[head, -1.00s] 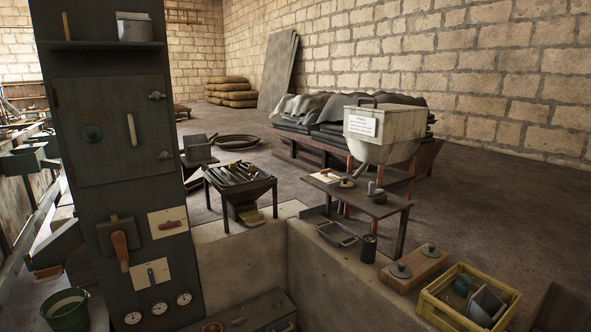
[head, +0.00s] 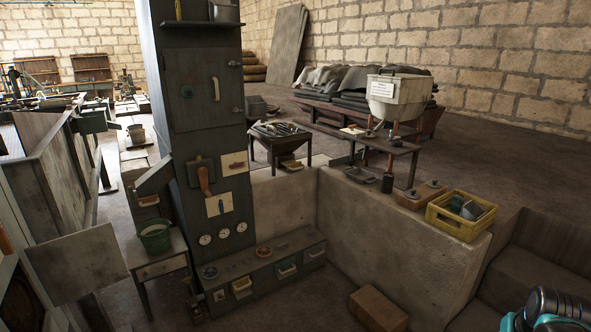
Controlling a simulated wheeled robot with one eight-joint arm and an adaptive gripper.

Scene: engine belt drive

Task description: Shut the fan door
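No door is marked as the fan door. A flat grey square panel (head: 77,265) stands out at the lower left, next to a wooden housing with a dark round shape (head: 18,302) cut off by the left edge. The panel looks like a door standing open, but I cannot tell for sure. A dark door (head: 205,92) with a pale upright handle and hinges on its right lies flush in the tall dark cabinet and looks shut. My gripper's fingers are not in view; only a black and teal part, likely of my arm, shows at the bottom right.
A small table (head: 160,268) with a green bucket (head: 155,237) stands right of the panel. A low drawer unit (head: 265,262) and a concrete wall (head: 400,245) bound the middle. A brown box (head: 377,308) lies on the floor. A yellow crate (head: 460,216) sits on the wall.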

